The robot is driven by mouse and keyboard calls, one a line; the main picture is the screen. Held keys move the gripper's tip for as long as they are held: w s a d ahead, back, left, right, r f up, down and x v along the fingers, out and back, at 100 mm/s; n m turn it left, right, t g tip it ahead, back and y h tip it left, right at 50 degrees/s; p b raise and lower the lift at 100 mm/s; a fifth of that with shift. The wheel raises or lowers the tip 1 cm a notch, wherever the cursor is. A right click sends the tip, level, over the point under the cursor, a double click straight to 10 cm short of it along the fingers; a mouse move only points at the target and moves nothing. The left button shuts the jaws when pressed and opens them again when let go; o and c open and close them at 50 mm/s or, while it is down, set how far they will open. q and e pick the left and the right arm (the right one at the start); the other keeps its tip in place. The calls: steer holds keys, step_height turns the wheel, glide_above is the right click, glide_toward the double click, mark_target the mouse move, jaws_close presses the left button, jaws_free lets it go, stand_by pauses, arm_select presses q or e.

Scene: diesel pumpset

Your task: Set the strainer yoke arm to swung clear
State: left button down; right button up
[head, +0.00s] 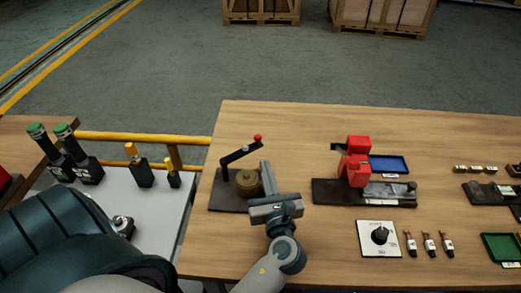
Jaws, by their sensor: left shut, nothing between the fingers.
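The strainer yoke arm (240,154) is a black bar with a red knob at its right end. It rises from a post at the left of a dark base plate (228,203) and slants up to the right. A round brass strainer body (246,187) sits on the plate, below the bar in the picture. I cannot tell whether the bar lies over it or behind it. My left gripper (265,168) is shut and empty, just right of the brass body and below the red knob in the picture. It hides part of the plate's right side. My right gripper is not in view.
A red device (354,162) on a dark base, a blue tray (389,164) and a dial panel (379,238) stand to the right. Dark bottles (140,170) stand on a grey surface at left, by a yellow rail (143,138). The wooden table (300,130) is clear behind.

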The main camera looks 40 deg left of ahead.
mark_target(257, 140)
arm_select(q)
steer(key=b+x, duration=0.2)
steer(key=x, duration=0.6)
steer(key=shift+f, duration=0.2)
steer(key=shift+w+a+r, duration=0.1)
steer(key=shift+w+a, duration=0.15)
steer(key=shift+a, duration=0.05)
steer(key=shift+w+a+r+n+g+y+p, duration=0.25)
steer(key=shift+w+a+n+g+y+p, duration=0.25)
steer(key=shift+a+n+g+y+p, duration=0.25)
steer(key=shift+w+p, duration=0.15)
steer(key=shift+p, duration=0.15)
steer(key=shift+a+f, duration=0.2)
steer(key=shift+a, duration=0.1)
